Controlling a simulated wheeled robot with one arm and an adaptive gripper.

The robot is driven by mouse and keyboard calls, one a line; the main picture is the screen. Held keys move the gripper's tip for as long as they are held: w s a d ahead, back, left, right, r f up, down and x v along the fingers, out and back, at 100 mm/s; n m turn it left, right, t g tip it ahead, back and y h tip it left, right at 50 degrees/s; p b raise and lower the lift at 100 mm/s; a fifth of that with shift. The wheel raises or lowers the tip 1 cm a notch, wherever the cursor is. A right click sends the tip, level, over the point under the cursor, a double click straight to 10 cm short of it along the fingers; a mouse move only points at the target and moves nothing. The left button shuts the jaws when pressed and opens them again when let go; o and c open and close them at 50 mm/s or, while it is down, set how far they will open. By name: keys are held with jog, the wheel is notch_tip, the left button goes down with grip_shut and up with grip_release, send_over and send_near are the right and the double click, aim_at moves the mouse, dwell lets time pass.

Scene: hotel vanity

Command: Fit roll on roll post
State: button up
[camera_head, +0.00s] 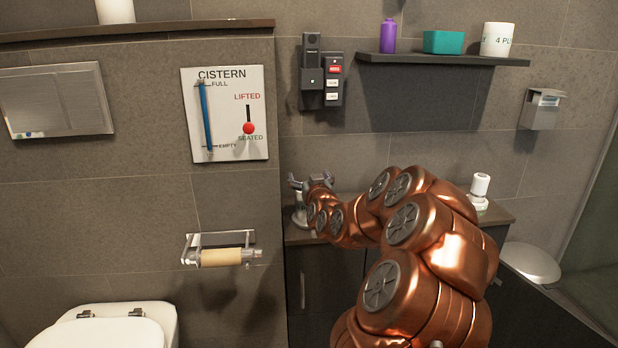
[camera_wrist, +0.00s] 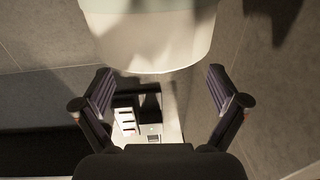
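A white roll marked "4 PLY" (camera_head: 497,40) stands upright on the dark shelf at upper right. My gripper (camera_head: 312,182) is open, with its fingers apart, above the vanity top and below the wall handset. The open fingers also show in the wrist view (camera_wrist: 164,98). A large white rounded thing (camera_wrist: 150,35) is close to that camera, at the top; I cannot tell whether it is a roll.
The shelf (camera_head: 440,60) also holds a purple bottle (camera_head: 388,36) and a teal box (camera_head: 443,42). A white cylinder (camera_head: 115,11) stands on the upper left ledge (camera_head: 140,31). A white-capped bottle (camera_head: 480,190) is on the vanity. A cistern panel (camera_head: 225,115) is on the wall.

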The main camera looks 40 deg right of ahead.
dwell(0.3)
jog(key=v, duration=0.7)
jog(key=shift+s, duration=0.2)
jog(key=shift+a, duration=0.1)
dwell(1.0)
